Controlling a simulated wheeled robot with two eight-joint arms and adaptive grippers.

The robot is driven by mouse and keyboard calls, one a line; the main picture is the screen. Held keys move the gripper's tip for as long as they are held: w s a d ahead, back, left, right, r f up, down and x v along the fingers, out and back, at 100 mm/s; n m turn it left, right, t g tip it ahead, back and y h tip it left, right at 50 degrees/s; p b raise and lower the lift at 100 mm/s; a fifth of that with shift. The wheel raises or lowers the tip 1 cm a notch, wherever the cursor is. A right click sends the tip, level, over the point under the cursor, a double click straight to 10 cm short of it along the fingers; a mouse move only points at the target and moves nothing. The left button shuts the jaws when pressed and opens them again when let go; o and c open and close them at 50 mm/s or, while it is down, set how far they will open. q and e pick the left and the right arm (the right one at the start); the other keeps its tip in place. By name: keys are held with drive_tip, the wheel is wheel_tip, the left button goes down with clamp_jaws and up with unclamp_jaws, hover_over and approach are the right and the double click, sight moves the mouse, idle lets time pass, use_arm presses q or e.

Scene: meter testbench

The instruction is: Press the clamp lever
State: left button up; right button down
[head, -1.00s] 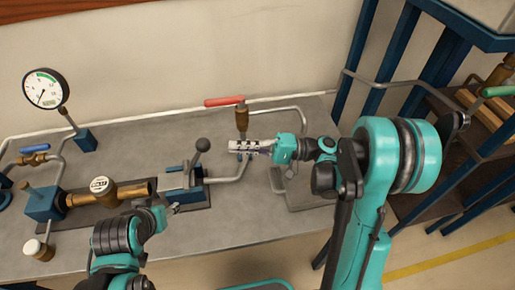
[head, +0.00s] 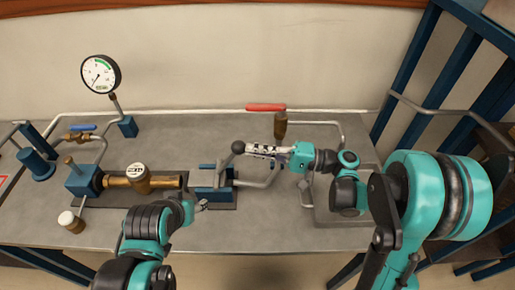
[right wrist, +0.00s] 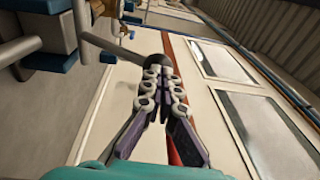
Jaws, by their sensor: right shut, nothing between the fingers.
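The clamp lever (head: 238,147) has a black ball knob on a short rod and stands up, tilted, from the blue clamp (head: 207,178) in the middle of the bench. My right gripper (head: 250,149) is shut and empty, its fingertips just right of the knob. In the right wrist view the knob (right wrist: 155,61) sits right at the tips of the closed fingers (right wrist: 156,73); I cannot tell whether they touch. My left gripper (head: 202,206) is low, in front of the clamp, and its jaws are too small to read.
A brass meter (head: 137,180) lies left of the clamp. A pressure gauge (head: 101,74) stands at the back left. A red-handled valve (head: 266,107) and its pipe are behind my right gripper. A blue rack (head: 455,75) stands at the right.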

drive_tip(key=shift+a+r+h+p, duration=0.55)
drive_tip(key=shift+r+p, duration=0.25)
drive_tip(key=shift+p, duration=0.25)
drive_tip(key=a+r+n+h+p, duration=0.1)
drive_tip(key=a+r+h+p, duration=0.1)
drive_tip(key=a+h+p, duration=0.7)
drive_tip(key=a+p, duration=0.3)
drive_tip(key=a, duration=0.3)
drive_tip(key=shift+a+r+g+p, duration=0.2)
drive_tip(key=shift+a+g+p, duration=0.1)
drive_tip(key=shift+g, duration=0.1)
drive_tip(key=shift+r, duration=0.1)
